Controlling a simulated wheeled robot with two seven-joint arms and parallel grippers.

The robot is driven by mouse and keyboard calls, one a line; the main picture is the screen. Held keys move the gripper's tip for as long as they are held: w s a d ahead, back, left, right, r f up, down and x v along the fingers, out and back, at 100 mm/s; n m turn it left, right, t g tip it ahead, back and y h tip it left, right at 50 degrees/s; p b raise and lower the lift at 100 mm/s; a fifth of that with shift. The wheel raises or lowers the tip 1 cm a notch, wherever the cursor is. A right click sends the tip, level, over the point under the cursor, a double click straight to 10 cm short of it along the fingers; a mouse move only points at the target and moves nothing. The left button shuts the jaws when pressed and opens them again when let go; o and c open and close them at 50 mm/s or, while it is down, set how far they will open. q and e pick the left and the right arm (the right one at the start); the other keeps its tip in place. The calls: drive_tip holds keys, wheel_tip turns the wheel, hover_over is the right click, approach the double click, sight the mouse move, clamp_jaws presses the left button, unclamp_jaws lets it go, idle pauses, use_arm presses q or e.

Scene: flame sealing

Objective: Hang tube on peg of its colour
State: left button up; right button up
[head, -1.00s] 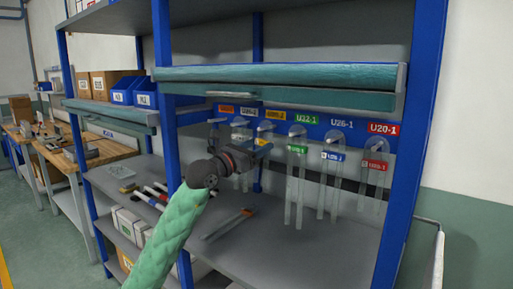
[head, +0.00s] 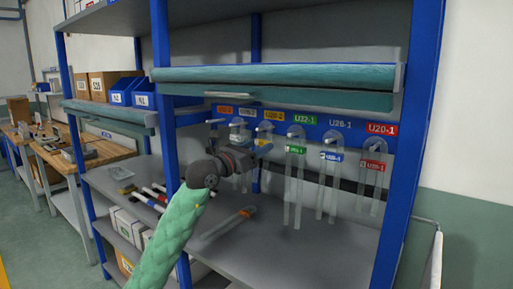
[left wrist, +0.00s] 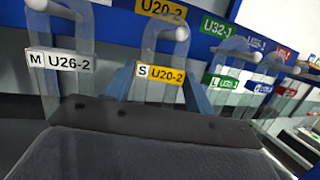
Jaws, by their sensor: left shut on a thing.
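A clear U-shaped tube with a yellow U20-2 tag (left wrist: 160,73) hangs with its bend around the peg (left wrist: 180,35) under the yellow U20-2 sign (left wrist: 162,10). Its bend also shows in the head view (head: 265,128). My left gripper (head: 256,152) is shut on this tube below the bend; blue fingers flank it in the left wrist view, and the gripper body hides its lower legs. A tube with an orange tag (head: 247,212) lies on the shelf below. My right gripper is not in view.
Tubes with white (left wrist: 60,60), green (head: 295,149), blue (head: 332,156) and red (head: 374,165) tags hang on neighbouring pegs, close on both sides. A teal drawer front (head: 280,100) overhangs the peg rail. The grey shelf (head: 300,245) is clear at the front right.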

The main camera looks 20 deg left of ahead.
use_arm(q)
drive_tip(key=shift+f, duration=0.1)
drive_tip(key=o, duration=1.1)
drive_tip(key=shift+w, duration=0.1)
drive_tip(key=shift+c, duration=0.2)
drive_tip(key=shift+o, duration=0.4)
drive_tip(key=o, duration=0.4)
drive_tip(key=shift+c, duration=0.2)
drive_tip(key=shift+a, duration=0.1)
